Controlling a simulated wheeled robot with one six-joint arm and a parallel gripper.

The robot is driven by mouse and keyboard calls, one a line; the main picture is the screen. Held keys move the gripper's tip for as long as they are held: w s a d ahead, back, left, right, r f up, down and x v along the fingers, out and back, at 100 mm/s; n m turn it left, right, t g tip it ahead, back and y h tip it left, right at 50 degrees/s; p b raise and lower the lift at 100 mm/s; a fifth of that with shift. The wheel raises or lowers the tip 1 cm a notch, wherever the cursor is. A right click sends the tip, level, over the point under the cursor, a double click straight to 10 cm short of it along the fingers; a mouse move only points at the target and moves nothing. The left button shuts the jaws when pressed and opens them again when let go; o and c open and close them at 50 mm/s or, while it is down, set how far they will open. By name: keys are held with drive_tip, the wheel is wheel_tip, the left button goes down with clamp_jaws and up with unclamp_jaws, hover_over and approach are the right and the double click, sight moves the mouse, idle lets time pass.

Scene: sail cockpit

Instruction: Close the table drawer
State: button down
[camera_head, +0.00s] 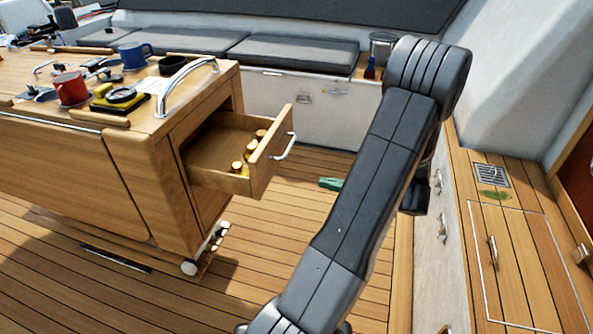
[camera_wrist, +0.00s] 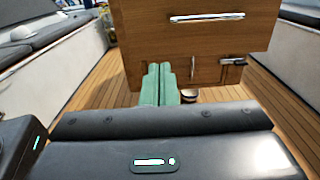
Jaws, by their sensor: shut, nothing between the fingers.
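The wooden table (camera_head: 120,185) stands at the left, with its drawer (camera_head: 215,152) pulled out from its end, toward the right. The drawer front (camera_head: 270,165) carries a curved metal handle (camera_head: 284,147). Several small yellow-topped items (camera_head: 238,167) lie in the drawer. In the wrist view the wooden end with a bar handle (camera_wrist: 207,17) is straight ahead. My gripper (camera_head: 328,184) shows only its green fingertips, right of the drawer front and apart from it; my arm hides the rest. The green fingers (camera_wrist: 160,84) are together and empty in the wrist view.
A red mug (camera_head: 71,89), a blue mug (camera_head: 134,56) and other small things stand on the tabletop. A cushioned bench (camera_head: 300,53) lines the back. A wooden-topped side bench (camera_head: 515,250) is at the right. The plank floor between is clear.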

sight(267, 171)
drive_tip(key=b+x, duration=0.1)
drive_tip(key=x, duration=1.2)
drive_tip(key=shift+s, duration=0.1)
drive_tip(key=shift+a, duration=0.45)
drive_tip(key=x, duration=2.1)
drive_tip(key=shift+a+f+p, duration=0.1)
drive_tip(key=shift+f+p, duration=0.1)
drive_tip(key=shift+p, duration=0.15)
drive_tip(key=shift+a, duration=0.2)
drive_tip(key=shift+w+r, duration=0.15)
drive_tip(key=shift+w, duration=0.15)
drive_tip(key=shift+a+r, duration=0.1)
